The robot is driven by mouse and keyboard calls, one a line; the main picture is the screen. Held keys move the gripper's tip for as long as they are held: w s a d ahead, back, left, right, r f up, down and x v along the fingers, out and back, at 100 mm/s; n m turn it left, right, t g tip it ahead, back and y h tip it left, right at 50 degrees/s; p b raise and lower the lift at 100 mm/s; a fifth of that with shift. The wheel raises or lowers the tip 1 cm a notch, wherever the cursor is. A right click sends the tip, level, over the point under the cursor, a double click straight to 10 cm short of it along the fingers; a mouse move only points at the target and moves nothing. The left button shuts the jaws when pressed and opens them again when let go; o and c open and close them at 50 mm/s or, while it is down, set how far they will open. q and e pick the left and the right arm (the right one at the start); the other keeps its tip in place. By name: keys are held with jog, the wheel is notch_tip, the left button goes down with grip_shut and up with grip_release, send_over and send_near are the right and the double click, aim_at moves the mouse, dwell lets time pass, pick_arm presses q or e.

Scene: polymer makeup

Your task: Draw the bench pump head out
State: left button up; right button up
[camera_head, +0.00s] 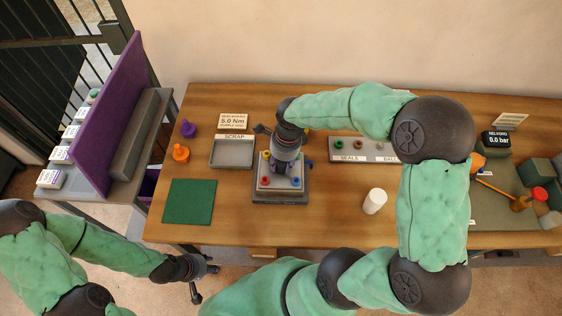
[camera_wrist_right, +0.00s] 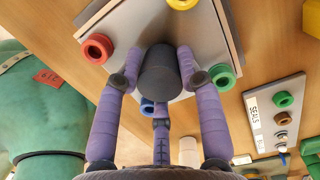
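The bench pump (camera_head: 281,198) stands mid-table as a grey block with a pale top and coloured round fittings. My right gripper (camera_head: 283,168) comes down over it from above and hides its middle. In the right wrist view, the three purple fingers of the right gripper (camera_wrist_right: 160,82) surround a dark grey cylinder, seemingly the pump head (camera_wrist_right: 160,75). The fingertips lie close along its sides; whether they press on it I cannot tell. The cylinder stands over the pale plate. My left gripper (camera_head: 205,277) is open and empty, off the table's front left edge.
A grey scrap tray (camera_head: 232,165) and green mat (camera_head: 189,201) lie left of the pump. Purple (camera_head: 188,129) and orange (camera_head: 181,152) pieces stand further left. A white cup (camera_head: 374,201) and a seals tray (camera_head: 345,158) are to the right. A purple panel (camera_head: 110,120) rises at far left.

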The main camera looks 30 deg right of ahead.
grip_shut()
jog(key=shift+w, duration=0.1)
jog(key=shift+r, duration=0.2)
jog(key=shift+r+p, duration=0.5)
jog(key=shift+r, duration=0.05)
jog(key=shift+r+p, duration=0.9)
jog(key=shift+r, duration=0.3)
